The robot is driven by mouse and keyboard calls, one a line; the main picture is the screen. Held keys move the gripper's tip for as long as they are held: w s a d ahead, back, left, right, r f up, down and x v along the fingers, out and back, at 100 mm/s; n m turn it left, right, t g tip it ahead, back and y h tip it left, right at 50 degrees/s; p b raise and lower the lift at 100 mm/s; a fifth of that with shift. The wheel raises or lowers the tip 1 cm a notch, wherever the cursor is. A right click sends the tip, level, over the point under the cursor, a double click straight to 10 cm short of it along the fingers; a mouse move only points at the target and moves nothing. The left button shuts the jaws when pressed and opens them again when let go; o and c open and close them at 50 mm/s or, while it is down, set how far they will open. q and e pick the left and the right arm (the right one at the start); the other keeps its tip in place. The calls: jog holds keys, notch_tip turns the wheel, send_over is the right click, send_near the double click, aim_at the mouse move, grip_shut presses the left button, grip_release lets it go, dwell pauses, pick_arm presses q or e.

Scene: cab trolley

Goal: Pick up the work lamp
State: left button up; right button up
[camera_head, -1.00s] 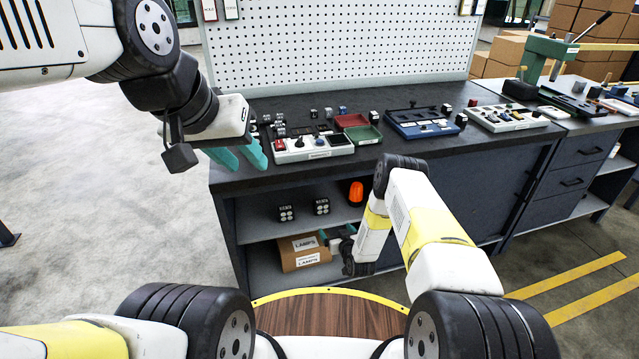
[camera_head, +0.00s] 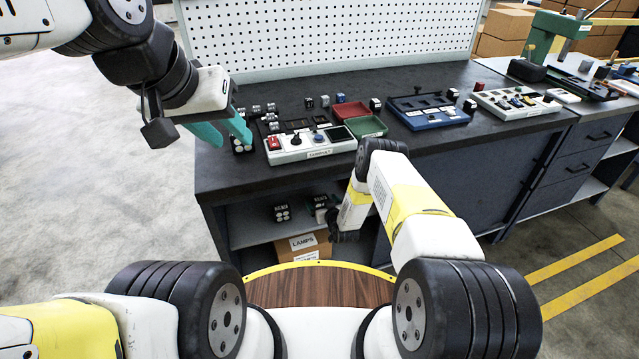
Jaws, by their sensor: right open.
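A black work lamp (camera_head: 282,212) with several pale round lenses stands on the upper shelf under the bench. A second similar lamp (camera_head: 320,202) stands to its right, partly covered by my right arm. My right gripper (camera_head: 332,216) is at the shelf opening beside this second lamp. Its fingers are mostly hidden, and I cannot tell whether they touch the lamp. My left gripper (camera_head: 222,132) has its teal fingers apart, over the left end of the bench top. A small dark block with pale dots (camera_head: 241,145) shows just below its fingertips.
The bench top (camera_head: 225,178) carries a white control panel (camera_head: 300,152), red (camera_head: 352,111) and green trays, and a blue tray (camera_head: 430,118). A carton labelled LAMPS (camera_head: 300,246) sits on the lower shelf. The bench edge lies above the shelf opening.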

aim_at(321, 199)
jog(key=shift+x, duration=1.65)
jog(key=shift+d, duration=0.1)
jog(key=c, duration=1.9)
jog(key=shift+r, duration=0.1)
jog(key=shift+r, duration=0.5)
jog(key=shift+s+d+r, duration=0.1)
jog(key=shift+s+r, duration=0.1)
jog(key=shift+r, duration=0.4)
jog(key=shift+s+d+r, duration=0.15)
jog(key=shift+s+r, duration=0.1)
jog(key=shift+r, duration=0.35)
jog(key=s+d, duration=0.2)
jog(key=s, duration=0.2)
jog(key=s+d+r, duration=0.1)
jog(key=s+d, duration=0.1)
jog(key=s, duration=0.2)
jog(key=s+d, duration=0.3)
jog(key=s, duration=0.2)
jog(key=shift+s+r, duration=0.15)
jog(key=shift+r, duration=0.05)
